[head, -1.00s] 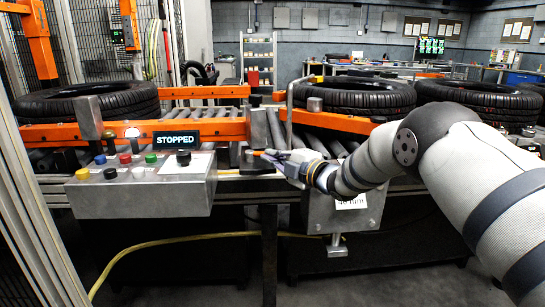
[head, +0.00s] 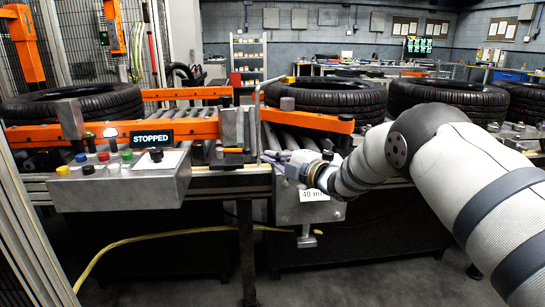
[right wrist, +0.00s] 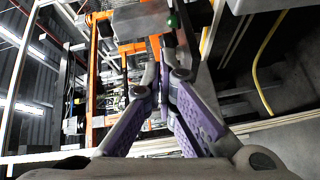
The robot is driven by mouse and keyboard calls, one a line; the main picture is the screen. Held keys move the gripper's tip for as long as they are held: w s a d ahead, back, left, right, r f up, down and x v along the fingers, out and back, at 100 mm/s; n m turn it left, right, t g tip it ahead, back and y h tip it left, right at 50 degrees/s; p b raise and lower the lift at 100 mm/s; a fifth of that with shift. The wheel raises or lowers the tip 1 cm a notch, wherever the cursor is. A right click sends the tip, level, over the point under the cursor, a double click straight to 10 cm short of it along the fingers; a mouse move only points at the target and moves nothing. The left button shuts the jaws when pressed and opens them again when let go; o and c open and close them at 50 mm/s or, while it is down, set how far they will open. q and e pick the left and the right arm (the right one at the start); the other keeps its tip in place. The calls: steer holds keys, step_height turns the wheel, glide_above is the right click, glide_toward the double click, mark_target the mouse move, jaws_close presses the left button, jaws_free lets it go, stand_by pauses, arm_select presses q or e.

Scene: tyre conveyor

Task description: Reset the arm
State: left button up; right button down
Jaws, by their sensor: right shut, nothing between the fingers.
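My right gripper (head: 272,158), with purple-grey fingers, is in front of the conveyor rollers in the head view. It is just right of a small dark block with an orange mark (head: 232,156) and appears apart from it. In the right wrist view, the purple fingers of the gripper (right wrist: 161,62) come close together at their tips with nothing held. My right arm reaches in from the right edge. My left gripper and arm are not in view.
A control box (head: 122,186) with coloured buttons stands at front left, under a "STOPPED" display (head: 166,138). Tyres lie on the conveyor, including one at left (head: 78,103) and one at centre (head: 326,96). A box labelled 40 mm (head: 296,212) hangs below the gripper.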

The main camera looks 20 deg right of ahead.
steer(key=s+f+m+g+h, duration=0.1)
steer(key=s+f+m+g, duration=0.2)
steer(key=f, duration=0.5)
steer(key=s+f+m+h, duration=0.25)
steer(key=s+f, duration=0.25)
steer(key=f, duration=0.3)
steer(key=s+a+f+m+g+h+p, duration=0.1)
steer(key=s+f+m+g, duration=0.25)
steer(key=s+f, duration=0.5)
steer(key=s+a+f+m+g+p, duration=0.1)
steer(key=s+f+m+g, duration=0.4)
steer(key=s, duration=0.6)
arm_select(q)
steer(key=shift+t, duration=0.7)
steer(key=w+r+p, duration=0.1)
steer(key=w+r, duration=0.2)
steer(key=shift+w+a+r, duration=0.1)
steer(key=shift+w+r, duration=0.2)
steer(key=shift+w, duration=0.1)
arm_select(e)
steer(key=s+m+g+h, duration=0.2)
steer(key=s+m+g, duration=0.4)
steer(key=s, duration=3.2)
steer(key=shift+a+f+m+g, duration=0.15)
steer(key=shift+f+m+g, duration=0.2)
steer(key=shift+g, duration=0.3)
